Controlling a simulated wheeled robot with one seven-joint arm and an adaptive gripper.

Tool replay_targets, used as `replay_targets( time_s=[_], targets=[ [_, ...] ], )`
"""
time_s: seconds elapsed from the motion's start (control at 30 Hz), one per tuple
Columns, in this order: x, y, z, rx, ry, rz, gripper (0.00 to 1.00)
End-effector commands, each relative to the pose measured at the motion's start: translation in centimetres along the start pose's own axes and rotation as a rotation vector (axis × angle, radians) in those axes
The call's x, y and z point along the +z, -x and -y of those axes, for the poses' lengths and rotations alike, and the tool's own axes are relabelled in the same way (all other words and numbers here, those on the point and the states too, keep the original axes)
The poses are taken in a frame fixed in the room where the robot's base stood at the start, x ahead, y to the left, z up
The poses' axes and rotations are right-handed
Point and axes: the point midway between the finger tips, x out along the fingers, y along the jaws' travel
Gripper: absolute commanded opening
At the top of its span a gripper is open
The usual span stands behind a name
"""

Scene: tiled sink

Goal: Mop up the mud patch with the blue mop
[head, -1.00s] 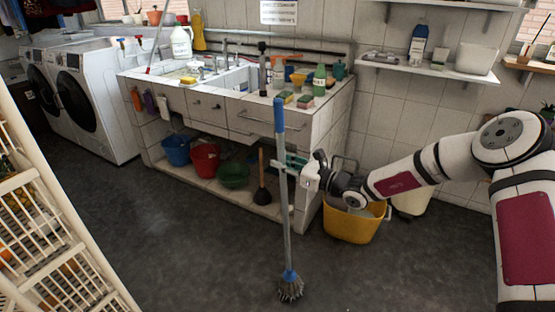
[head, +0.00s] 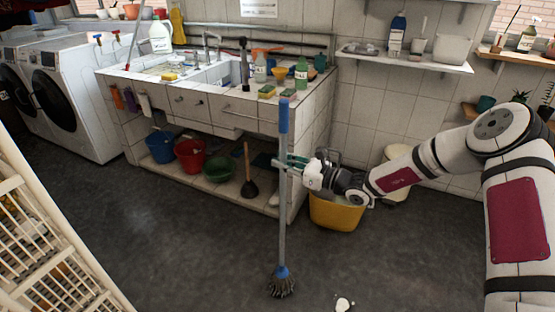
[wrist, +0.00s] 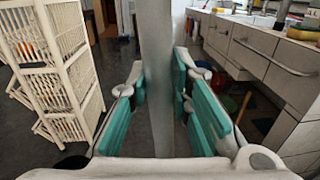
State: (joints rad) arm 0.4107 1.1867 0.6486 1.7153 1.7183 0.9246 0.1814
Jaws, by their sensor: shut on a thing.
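The blue mop (head: 283,205) stands nearly upright in the head view, with a blue grip on top, a grey pole and a dark stringy head low over the floor. I cannot tell whether the mop head (head: 281,284) touches the floor. My gripper (head: 291,162) is shut on the pole at about mid-height. In the wrist view the pole (wrist: 157,80) runs between the green finger pads (wrist: 165,100). No brown mud patch is clearly visible; a small white and dark spot (head: 343,303) lies on the floor at the bottom edge, right of the mop head.
A tiled sink counter (head: 222,110) with buckets and a plunger (head: 248,173) beneath stands behind the mop. A yellow bucket (head: 337,212) is under my arm. A white rack (head: 45,235) is at left. The dark floor (head: 170,245) between is clear.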

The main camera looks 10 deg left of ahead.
Motion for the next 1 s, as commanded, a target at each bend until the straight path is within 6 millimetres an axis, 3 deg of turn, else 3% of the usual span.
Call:
replay_targets(
  time_s=[0.2, 1.0],
  targets=[
    [0.0, 1.2, 0.1, 0.0, -0.004, -0.002, 0.0],
    [0.0, 0.7, 4.5, 0.0, 0.002, 0.002, 0.0]
  ],
)
